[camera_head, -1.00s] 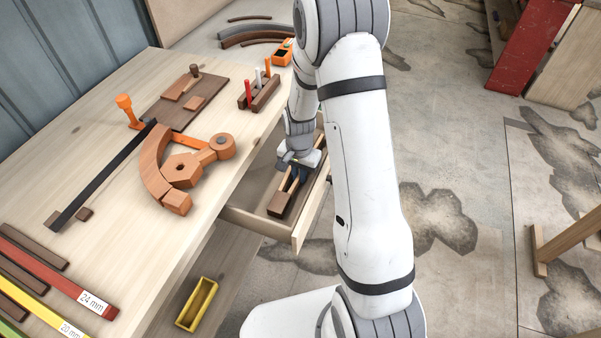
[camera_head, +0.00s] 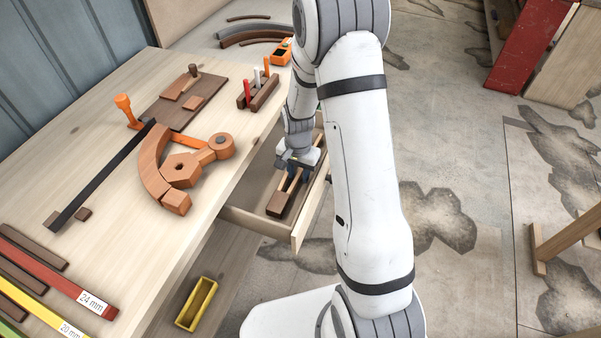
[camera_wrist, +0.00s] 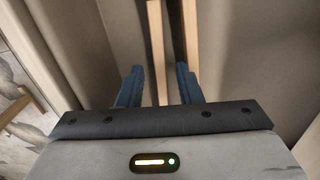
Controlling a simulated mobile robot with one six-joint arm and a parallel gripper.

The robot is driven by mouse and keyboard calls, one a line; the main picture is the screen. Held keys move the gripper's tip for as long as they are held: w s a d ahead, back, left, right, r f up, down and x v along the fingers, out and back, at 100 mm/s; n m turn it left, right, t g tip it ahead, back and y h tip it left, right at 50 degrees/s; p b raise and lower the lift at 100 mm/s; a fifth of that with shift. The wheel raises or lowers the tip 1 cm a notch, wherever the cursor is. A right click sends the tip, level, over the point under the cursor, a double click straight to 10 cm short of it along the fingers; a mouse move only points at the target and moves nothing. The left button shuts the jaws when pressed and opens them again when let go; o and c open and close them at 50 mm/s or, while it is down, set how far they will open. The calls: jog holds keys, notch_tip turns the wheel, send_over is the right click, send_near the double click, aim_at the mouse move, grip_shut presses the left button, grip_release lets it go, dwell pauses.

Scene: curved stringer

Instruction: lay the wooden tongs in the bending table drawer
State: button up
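The wooden tongs (camera_head: 277,205) lie in the open bending table drawer (camera_head: 249,217), their darker block end toward the drawer's front. Their two pale arms run back beneath my gripper (camera_head: 297,174) and are partly hidden by it. In the wrist view, my gripper (camera_wrist: 158,86) has its two blue fingers spread apart. One pale arm of the tongs (camera_wrist: 157,45) shows between the fingers with a gap to the left finger. The other arm passes behind the right finger. Whether a fingertip touches the tongs I cannot tell.
The drawer walls stand close around my gripper. On the bench top are a curved wooden jig (camera_head: 155,172), a dark rack with coloured handles (camera_head: 262,92) and an orange device (camera_head: 281,52). A yellow tray (camera_head: 197,304) sits below, left of the drawer.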

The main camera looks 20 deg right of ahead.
aim_at(298, 175)
notch_tip(298, 175, up, 12)
jog(key=f, duration=0.1)
jog(key=s+r+n+t, duration=0.1)
jog(key=s+r+n, duration=0.3)
jog(key=s+r, duration=0.3)
jog(key=s+r+n+t, duration=0.1)
jog(key=s+r+n, duration=0.2)
jog(key=s+r, duration=0.4)
jog(key=s, duration=0.6)
jog(key=shift+s+r+n+t, duration=0.2)
jog(key=shift+s+n+t, duration=0.1)
jog(key=shift+s+n, duration=0.1)
jog(key=shift+d, duration=0.1)
jog(key=shift+r, duration=0.3)
jog(key=shift+w, duration=0.1)
